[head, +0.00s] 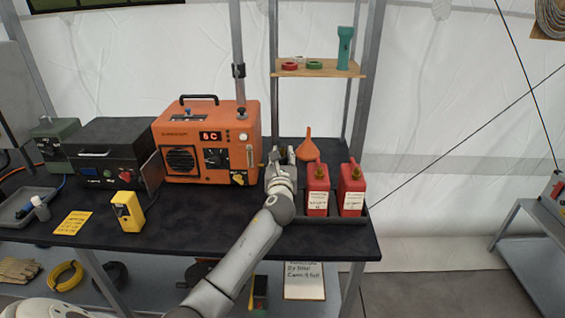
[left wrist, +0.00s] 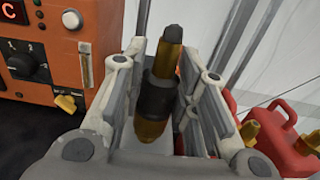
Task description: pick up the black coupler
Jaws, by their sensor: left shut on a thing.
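My left gripper (head: 282,156) is at the back of the dark table, just right of the orange heater unit. In the left wrist view the black coupler (left wrist: 160,96), a black sleeve with brass parts at both ends, lies between the two fingers. The left gripper is shut on it. In the head view my gripper hides most of the coupler. I cannot tell whether its far end touches anything. My right gripper is in neither view.
The orange heater unit (head: 205,140) stands close on the left. Two red fuel cans (head: 317,192) stand in a tray at the right, beside an orange funnel (head: 306,148). A yellow meter (head: 128,212) stands at the front left. A wooden shelf (head: 320,70) hangs above.

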